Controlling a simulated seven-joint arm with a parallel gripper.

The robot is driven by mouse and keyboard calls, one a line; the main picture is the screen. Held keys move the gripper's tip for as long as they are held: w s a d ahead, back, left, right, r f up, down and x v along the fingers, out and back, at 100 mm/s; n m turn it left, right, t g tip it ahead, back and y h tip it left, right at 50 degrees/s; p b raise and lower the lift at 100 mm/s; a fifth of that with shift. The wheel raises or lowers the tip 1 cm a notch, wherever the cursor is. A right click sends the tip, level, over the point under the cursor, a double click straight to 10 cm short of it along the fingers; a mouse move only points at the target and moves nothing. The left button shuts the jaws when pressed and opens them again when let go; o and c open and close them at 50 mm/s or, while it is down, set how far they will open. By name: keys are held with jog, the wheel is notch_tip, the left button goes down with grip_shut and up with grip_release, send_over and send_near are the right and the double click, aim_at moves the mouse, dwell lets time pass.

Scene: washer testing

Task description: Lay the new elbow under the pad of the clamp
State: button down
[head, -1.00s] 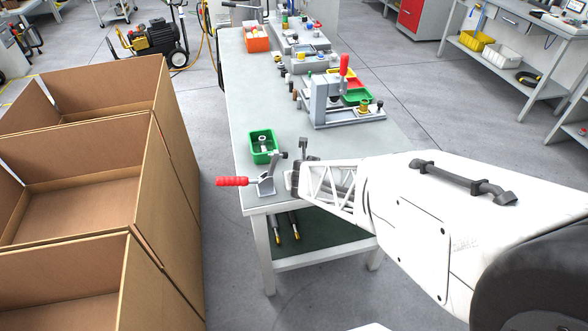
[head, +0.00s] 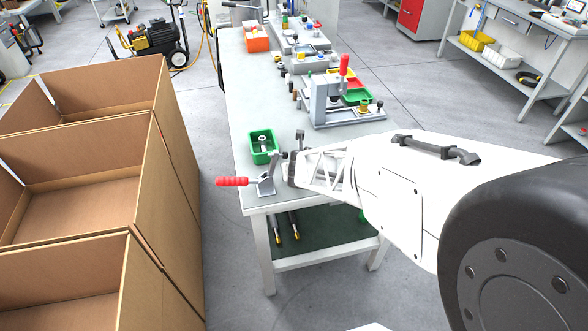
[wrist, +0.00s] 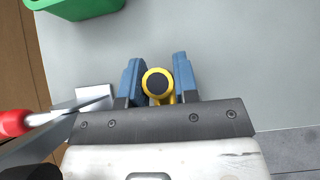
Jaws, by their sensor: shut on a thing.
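The elbow (wrist: 158,84) is yellow with a dark round opening. It sits between the two blue fingers of my gripper (wrist: 157,64), which is shut on it, in the wrist view. In the head view my gripper (head: 291,168) is at the near end of the bench, just right of the clamp, and the elbow cannot be made out there. The clamp (head: 265,185) is grey metal with a red handle (head: 232,181) pointing left. In the wrist view the red handle (wrist: 14,123) shows at the left edge. The clamp's pad cannot be made out clearly.
A green bin (head: 257,157) with a metal part inside stands just beyond the clamp. A larger fixture with a red handle (head: 344,64) stands farther along the bench (head: 245,95). Cardboard boxes (head: 150,190) stand left of the bench. Bare bench top lies beyond my gripper.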

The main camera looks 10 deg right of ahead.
jog(key=shift+w, duration=0.45)
jog(key=shift+f, duration=0.25)
jog(key=shift+f, duration=0.15)
jog(key=c, duration=0.9)
grip_release()
jog(key=shift+o, duration=0.2)
jog(key=shift+s+r, duration=0.1)
jog(key=shift+r, duration=0.15)
jog(key=v, duration=1.1)
jog(key=shift+s+r, duration=0.2)
jog(key=shift+s, duration=0.1)
